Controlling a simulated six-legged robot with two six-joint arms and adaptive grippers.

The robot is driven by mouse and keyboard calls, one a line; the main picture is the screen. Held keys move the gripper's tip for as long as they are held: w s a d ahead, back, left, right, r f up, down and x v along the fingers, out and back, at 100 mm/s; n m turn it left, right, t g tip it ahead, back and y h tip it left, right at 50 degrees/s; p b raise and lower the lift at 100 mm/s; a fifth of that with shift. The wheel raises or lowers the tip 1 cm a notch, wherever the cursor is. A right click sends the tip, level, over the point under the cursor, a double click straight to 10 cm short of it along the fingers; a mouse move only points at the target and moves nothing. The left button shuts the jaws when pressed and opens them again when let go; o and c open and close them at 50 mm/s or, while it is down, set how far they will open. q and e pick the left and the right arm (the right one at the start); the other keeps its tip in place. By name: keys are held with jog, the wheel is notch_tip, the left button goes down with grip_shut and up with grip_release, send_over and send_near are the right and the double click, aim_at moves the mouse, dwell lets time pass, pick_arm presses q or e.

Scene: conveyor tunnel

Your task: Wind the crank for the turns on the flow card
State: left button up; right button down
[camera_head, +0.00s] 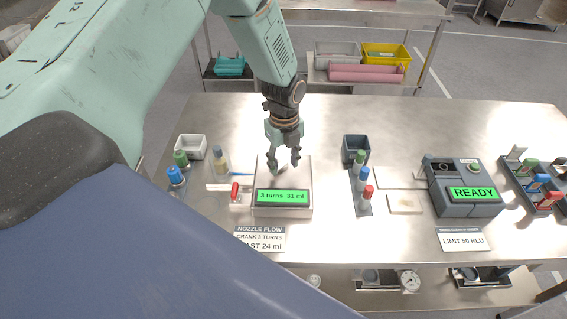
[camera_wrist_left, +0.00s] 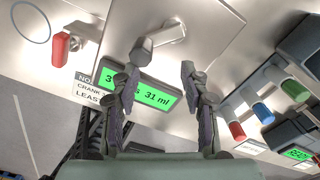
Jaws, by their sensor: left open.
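The pale flow box (camera_head: 297,207) stands on the steel bench, and its green screen (camera_head: 283,196) reads "3 turns 31 ml". On its top, a pale crank arm (camera_wrist_left: 165,37) with a grey knob (camera_wrist_left: 142,50) shows in the left wrist view. My left gripper (camera_head: 285,162) is open above the box, its fingers pointing down; the knob is by one fingertip, and I cannot tell if they touch. The flow card (camera_head: 260,238) in front reads "NOZZLE FLOW, CRANK 3 TURNS" and, partly cut off, "24 ml". My right gripper is out of view.
A red-handled part (camera_head: 235,191) stands left of the box. Bottles with blue and green caps (camera_head: 180,160) are further left. A vial rack (camera_head: 361,190) and a grey meter reading "READY" (camera_head: 463,203) are to the right. Bare steel lies behind.

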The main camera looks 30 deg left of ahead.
pick_arm(q)
notch_tip(320, 180, up, 5)
jog(key=p, duration=0.3)
jog(key=shift+s+f, duration=0.1)
dwell(0.4)
